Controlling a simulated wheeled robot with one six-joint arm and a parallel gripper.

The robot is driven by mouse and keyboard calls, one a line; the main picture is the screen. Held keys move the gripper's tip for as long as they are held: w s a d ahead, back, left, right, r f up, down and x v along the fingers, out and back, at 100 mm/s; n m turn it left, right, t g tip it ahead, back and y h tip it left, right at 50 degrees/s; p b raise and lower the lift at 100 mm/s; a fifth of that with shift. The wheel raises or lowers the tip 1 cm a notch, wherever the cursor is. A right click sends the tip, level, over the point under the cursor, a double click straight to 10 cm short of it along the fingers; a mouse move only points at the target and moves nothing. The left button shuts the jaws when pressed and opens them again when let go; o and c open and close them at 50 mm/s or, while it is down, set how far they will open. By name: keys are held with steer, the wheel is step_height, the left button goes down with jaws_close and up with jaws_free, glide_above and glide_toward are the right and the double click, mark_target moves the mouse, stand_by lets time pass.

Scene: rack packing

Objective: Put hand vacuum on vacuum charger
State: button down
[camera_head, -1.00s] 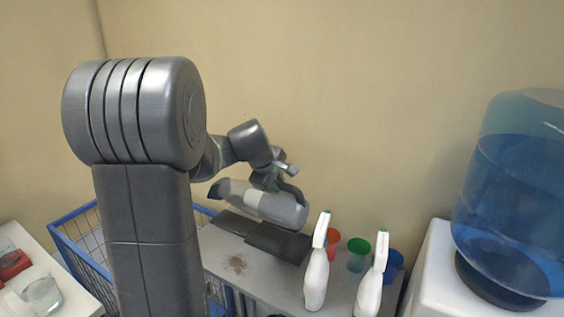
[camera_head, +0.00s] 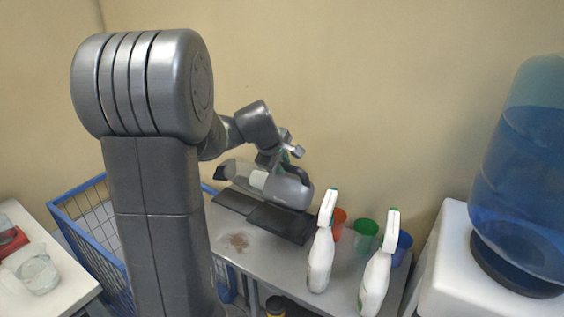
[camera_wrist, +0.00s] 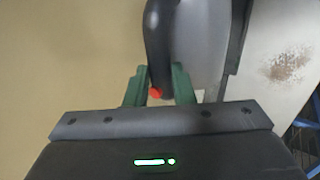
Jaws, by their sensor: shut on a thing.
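The hand vacuum (camera_head: 286,190) is grey with a darker nozzle pointing left in the head view. My gripper (camera_head: 278,164) is shut on its dark handle from above. In the wrist view the two green fingers of my gripper (camera_wrist: 160,88) hold the dark handle near a small red button, and the grey body of the hand vacuum (camera_wrist: 200,35) shows beside it. The vacuum charger (camera_head: 280,222) looks like the dark flat base on the grey table. The vacuum is over or on its back part; I cannot tell whether they touch.
Two white spray bottles (camera_head: 321,258) stand at the table's front right, with orange, green (camera_head: 366,234) and blue cups behind. A brown stain (camera_head: 237,242) marks the grey table. A blue wire basket (camera_head: 90,225) is left, a water dispenser (camera_head: 525,175) right.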

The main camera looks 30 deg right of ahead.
mark_target(280, 182)
steer(key=shift+f+b, duration=2.6)
steer(key=shift+f, duration=1.15)
steer(key=c, duration=1.1)
jaws_free()
steer(key=shift+c, duration=0.2)
steer(key=shift+f, duration=0.1)
steer(key=v, duration=1.4)
steer(key=shift+f, duration=0.1)
